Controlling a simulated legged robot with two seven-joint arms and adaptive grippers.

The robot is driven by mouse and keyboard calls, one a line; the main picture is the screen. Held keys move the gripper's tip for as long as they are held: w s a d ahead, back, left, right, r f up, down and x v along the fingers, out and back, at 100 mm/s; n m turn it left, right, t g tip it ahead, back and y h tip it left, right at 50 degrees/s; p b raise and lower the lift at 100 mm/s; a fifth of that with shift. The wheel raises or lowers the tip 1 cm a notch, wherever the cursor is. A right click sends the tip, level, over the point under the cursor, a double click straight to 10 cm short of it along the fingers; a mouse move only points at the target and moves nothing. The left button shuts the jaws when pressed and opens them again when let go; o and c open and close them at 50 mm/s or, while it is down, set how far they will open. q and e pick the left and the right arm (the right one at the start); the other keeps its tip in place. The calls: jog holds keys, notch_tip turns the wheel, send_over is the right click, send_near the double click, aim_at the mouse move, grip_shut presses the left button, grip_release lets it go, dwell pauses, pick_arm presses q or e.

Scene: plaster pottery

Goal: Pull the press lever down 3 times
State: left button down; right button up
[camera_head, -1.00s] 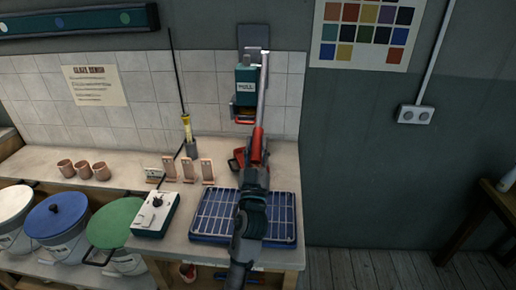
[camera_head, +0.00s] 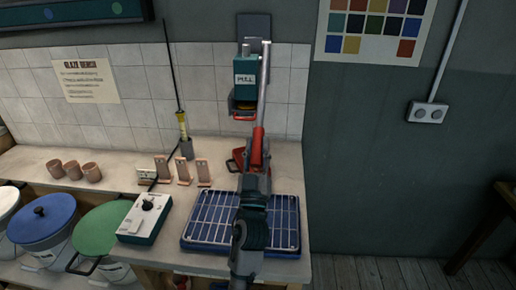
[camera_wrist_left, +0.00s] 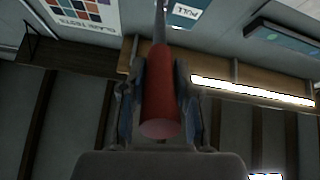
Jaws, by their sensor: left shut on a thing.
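The press (camera_head: 247,75) is a teal block with a PULL label, fixed to the tiled wall above the bench. Its lever (camera_head: 264,92) is a pale metal bar that hangs down toward me and ends in a red handle (camera_head: 257,148). My left gripper (camera_head: 256,168) is shut on the red handle, over the back of the bench. In the left wrist view the red handle (camera_wrist_left: 161,100) sits between both fingers, with its round end toward the camera. The PULL label (camera_wrist_left: 187,10) shows at the top there. My right gripper is in neither view.
A blue tray with a wire rack (camera_head: 205,222) lies under my left arm. A control box (camera_head: 145,218), test tiles (camera_head: 183,170) and small cups (camera_head: 73,170) stand to the left. Lidded buckets (camera_head: 45,222) are at the lower left. A red object (camera_head: 238,160) lies beside the gripper.

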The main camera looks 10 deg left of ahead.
pick_arm(q)
jog(key=shift+d+f, duration=0.1)
jog(key=shift+f, duration=0.15)
jog(key=c, duration=1.1)
grip_release()
jog(key=shift+c, duration=0.2)
jog(key=o, duration=0.3)
jog(key=shift+r, duration=0.15)
jog(key=shift+s+r, duration=0.1)
jog(key=v, duration=0.7)
jog(key=shift+f, duration=0.25)
